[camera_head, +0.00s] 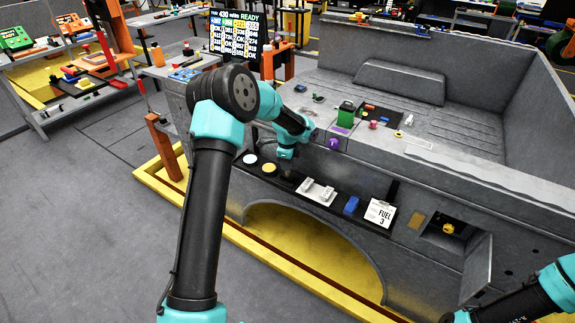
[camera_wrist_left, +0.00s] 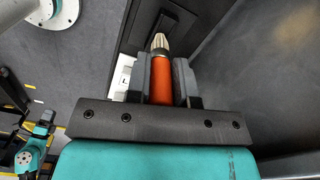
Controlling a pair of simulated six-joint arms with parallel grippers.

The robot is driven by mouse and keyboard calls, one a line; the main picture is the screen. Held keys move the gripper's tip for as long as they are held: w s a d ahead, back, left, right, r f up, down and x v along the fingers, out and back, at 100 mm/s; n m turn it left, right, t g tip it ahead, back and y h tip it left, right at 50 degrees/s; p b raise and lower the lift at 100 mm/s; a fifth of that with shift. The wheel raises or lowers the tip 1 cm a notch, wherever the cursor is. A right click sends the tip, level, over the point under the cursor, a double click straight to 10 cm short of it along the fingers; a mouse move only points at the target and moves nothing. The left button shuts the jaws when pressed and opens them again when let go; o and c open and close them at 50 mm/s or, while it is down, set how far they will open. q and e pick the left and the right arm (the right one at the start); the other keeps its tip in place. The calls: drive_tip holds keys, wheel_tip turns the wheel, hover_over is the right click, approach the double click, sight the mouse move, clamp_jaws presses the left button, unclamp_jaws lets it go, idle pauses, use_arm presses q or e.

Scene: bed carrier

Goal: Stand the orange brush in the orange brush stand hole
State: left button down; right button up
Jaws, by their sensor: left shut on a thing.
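My left gripper (camera_wrist_left: 160,72) is shut on the orange brush (camera_wrist_left: 161,88). In the left wrist view the orange handle sits between both fingers, and the pale bristle tip sticks out beyond them. In the head view my left gripper (camera_head: 285,176) is low in front of the truck bed's side, just above the dark ledge; the brush cannot be made out there. I cannot pick out the orange brush stand or its hole in either view. My right arm comes in at the bottom right of the head view; its fingers cannot be made out.
The dark ledge holds a yellow disc (camera_head: 269,168), a white holder (camera_head: 317,192), a blue block (camera_head: 351,205) and a FUEL 3 card (camera_head: 380,213). A green box (camera_head: 346,115) and a purple knob (camera_head: 334,143) are above. An open hatch door (camera_head: 478,268) juts out at right.

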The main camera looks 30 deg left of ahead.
use_arm(q)
drive_tip(key=shift+f, duration=0.3)
drive_tip(key=shift+f, duration=0.1)
drive_tip(key=c, duration=1)
unclamp_jaws()
wheel_tip(320, 180, up, 17)
idle(0.4)
